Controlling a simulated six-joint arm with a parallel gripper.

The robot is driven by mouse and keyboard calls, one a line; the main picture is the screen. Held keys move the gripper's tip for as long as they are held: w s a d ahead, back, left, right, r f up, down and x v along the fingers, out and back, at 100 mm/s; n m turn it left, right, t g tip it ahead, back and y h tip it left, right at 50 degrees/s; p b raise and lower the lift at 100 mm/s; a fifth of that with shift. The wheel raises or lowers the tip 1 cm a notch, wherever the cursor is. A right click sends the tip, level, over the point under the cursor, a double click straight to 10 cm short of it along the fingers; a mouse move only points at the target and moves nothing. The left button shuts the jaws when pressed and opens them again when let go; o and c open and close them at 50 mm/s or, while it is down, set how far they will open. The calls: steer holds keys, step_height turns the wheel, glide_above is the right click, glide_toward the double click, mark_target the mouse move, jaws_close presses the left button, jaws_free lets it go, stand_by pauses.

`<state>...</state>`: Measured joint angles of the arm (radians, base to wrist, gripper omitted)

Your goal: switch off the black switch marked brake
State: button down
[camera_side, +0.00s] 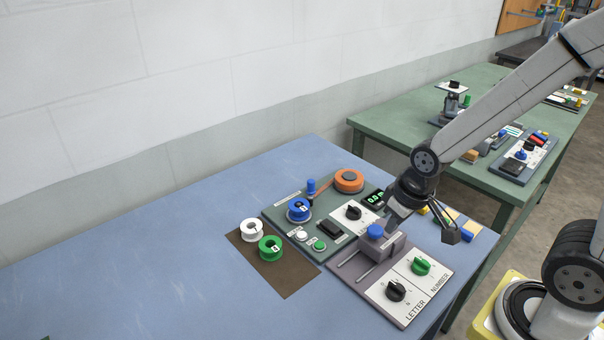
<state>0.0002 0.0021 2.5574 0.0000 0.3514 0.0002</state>
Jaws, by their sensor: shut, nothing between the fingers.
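A black rocker-like switch (330,229) sits on the grey-green panel, right of the white and green buttons. A black rotary knob (353,212) stands on a pale plate of the same panel. I cannot read which one is marked brake. My gripper (393,221) is shut and empty. It points down over the right part of the panel, close to the grey block with the blue knob, right of the black switch and black knob. Whether it touches anything there I cannot tell.
A blue knob (375,231) tops a grey slide block beside my gripper. A plate with green (421,267) and black (396,290) dials lies in front. Blue, white and green spools and an orange reel (349,180) stand left and behind. The blue table's left is clear.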

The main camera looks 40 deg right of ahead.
stand_by(0.4)
step_height(320, 180, up, 2)
steer(key=r+g, duration=0.1)
steer(key=g, duration=0.2)
glide_above(325, 221)
steer(key=shift+f, duration=0.25)
stand_by(0.3)
step_height(325, 221, down, 14)
steer(key=shift+f, duration=0.1)
stand_by(0.9)
steer(key=shift+w, duration=0.1)
steer(key=shift+f, duration=0.15)
stand_by(0.4)
